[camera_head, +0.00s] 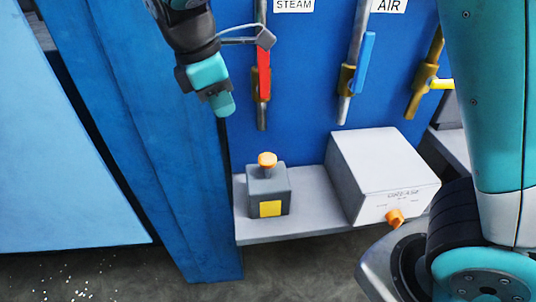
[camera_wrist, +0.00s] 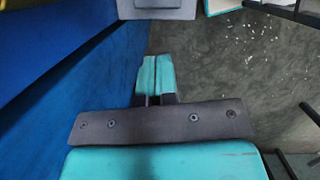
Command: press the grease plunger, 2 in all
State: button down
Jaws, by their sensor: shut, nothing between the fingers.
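The grey block with an orange knob on top (camera_head: 267,161) and a yellow square on its front (camera_head: 270,209) stands upright at the left of a grey shelf (camera_head: 300,230); it looks like the plunger. To its right is a white box lettered GREASE (camera_head: 385,175), with an orange knob (camera_head: 394,218) low on its front. My gripper (camera_head: 223,106) is shut and empty. It points down, above and left of the orange knob in the picture, clear of it. In the wrist view its teal fingers (camera_wrist: 157,75) are together with nothing between them.
Pipes with a red lever (camera_head: 264,75), a blue lever (camera_head: 365,62) and a yellow lever (camera_head: 442,84) hang on the blue panel under STEAM and AIR signs. A blue post (camera_head: 180,150) stands left of the shelf. A grey piece (camera_wrist: 157,10) shows at the wrist view's top.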

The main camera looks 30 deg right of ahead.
jog(key=shift+v, duration=0.8)
jog(key=s+d+m+y, duration=0.2)
jog(key=s+m+y, duration=0.5)
jog(key=s, duration=1.2)
jog(key=shift+s+d+f+m, duration=0.35)
jog(key=shift+f+m, duration=0.1)
jog(key=shift+m, duration=0.75)
